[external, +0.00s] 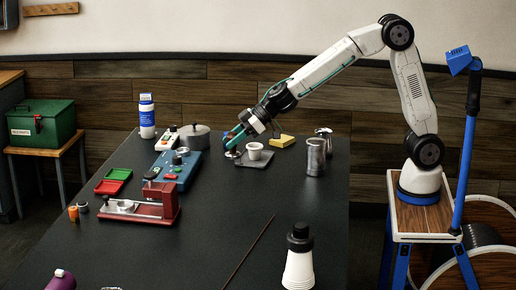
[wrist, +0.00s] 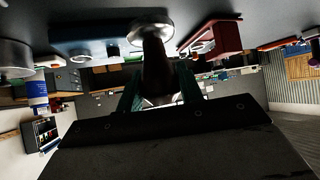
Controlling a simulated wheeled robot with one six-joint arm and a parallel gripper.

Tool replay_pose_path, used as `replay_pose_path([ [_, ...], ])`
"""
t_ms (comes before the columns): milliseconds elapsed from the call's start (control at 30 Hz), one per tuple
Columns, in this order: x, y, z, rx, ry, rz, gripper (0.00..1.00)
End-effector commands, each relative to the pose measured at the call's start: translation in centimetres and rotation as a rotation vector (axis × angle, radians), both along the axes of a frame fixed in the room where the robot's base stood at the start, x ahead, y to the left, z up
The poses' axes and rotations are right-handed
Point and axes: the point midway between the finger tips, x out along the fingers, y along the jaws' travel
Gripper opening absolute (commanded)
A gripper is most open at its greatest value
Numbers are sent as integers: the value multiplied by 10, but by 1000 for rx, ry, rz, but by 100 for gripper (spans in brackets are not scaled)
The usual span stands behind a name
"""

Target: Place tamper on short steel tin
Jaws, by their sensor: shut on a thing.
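My gripper (external: 234,138) has green fingers and reaches down near the middle of the far half of the table. It is shut on the tamper, whose round steel base (external: 233,154) shows just below the fingers. In the wrist view the tamper (wrist: 154,60) has a dark handle between the green fingers of my gripper (wrist: 158,88). A tall steel tin (external: 315,158) stands to the right. A smaller steel vessel (external: 325,133) behind it may be the short steel tin; it is partly hidden. I cannot tell whether the tamper's base touches the surface below.
A white cup (external: 254,150) on a dark grey mat (external: 256,164) stands just right of my gripper. A yellow block (external: 282,141) lies behind it. A blue device (external: 176,170), grey lidded pot (external: 195,137) and red device (external: 146,208) stand left.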

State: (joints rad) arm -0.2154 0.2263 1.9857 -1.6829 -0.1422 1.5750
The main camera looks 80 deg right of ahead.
Motion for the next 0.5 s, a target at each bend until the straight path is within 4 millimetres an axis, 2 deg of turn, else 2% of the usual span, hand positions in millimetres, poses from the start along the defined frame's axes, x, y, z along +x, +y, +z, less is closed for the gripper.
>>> replay_pose_path([
  [500,1,0,62,0,-5,1,0],
])
